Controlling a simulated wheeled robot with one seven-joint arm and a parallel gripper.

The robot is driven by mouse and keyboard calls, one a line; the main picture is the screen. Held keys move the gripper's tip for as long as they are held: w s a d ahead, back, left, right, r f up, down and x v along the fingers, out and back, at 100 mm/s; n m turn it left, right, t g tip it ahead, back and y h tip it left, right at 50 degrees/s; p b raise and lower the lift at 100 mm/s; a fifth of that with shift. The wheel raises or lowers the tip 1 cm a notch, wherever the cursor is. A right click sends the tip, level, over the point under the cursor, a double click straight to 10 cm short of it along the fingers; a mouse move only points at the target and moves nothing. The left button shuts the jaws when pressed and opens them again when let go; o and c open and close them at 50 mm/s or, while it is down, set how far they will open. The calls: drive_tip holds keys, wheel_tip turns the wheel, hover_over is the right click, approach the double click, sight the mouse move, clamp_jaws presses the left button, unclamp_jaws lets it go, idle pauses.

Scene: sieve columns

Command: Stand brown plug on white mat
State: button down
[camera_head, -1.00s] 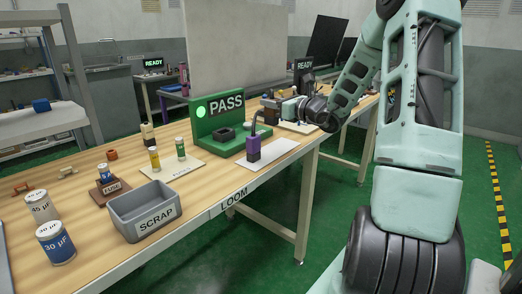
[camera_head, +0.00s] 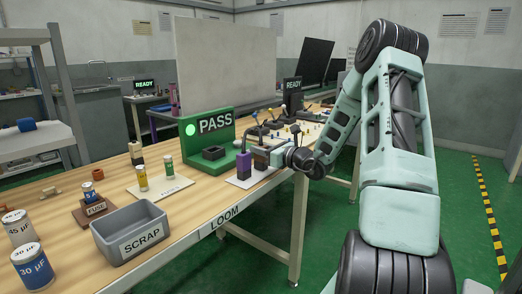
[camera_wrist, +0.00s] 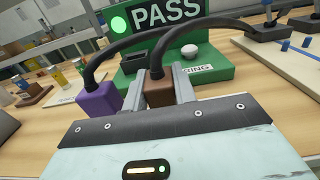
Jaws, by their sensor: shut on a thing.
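The brown plug (camera_wrist: 158,92) is upright between my gripper's (camera_wrist: 172,88) fingers, which are shut on it. A black cable rises from its top and arches right. In the head view my gripper (camera_head: 268,157) is over the right part of the white mat (camera_head: 237,183), beside the purple plug (camera_head: 243,162). The purple plug stands upright on the mat, left of the brown plug and apart from it; it also shows in the wrist view (camera_wrist: 97,104). The brown plug's lower end is hidden by my gripper, so I cannot tell whether it touches the mat.
The green PASS stand (camera_head: 207,140) is just behind the mat. A grey SCRAP bin (camera_head: 130,232) is at the front left. A pale board with dark plugs and pegs (camera_wrist: 293,52) lies to the right. Black cables arch above my gripper.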

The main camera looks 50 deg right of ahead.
drive_tip(key=c, duration=1.1)
unclamp_jaws()
drive_tip(key=shift+f, duration=0.15)
drive_tip(key=shift+r, duration=0.25)
drive_tip(key=s, duration=0.8)
drive_tip(key=s+d+p, duration=0.1)
drive_tip(key=s, duration=0.3)
drive_tip(key=shift+f, duration=0.1)
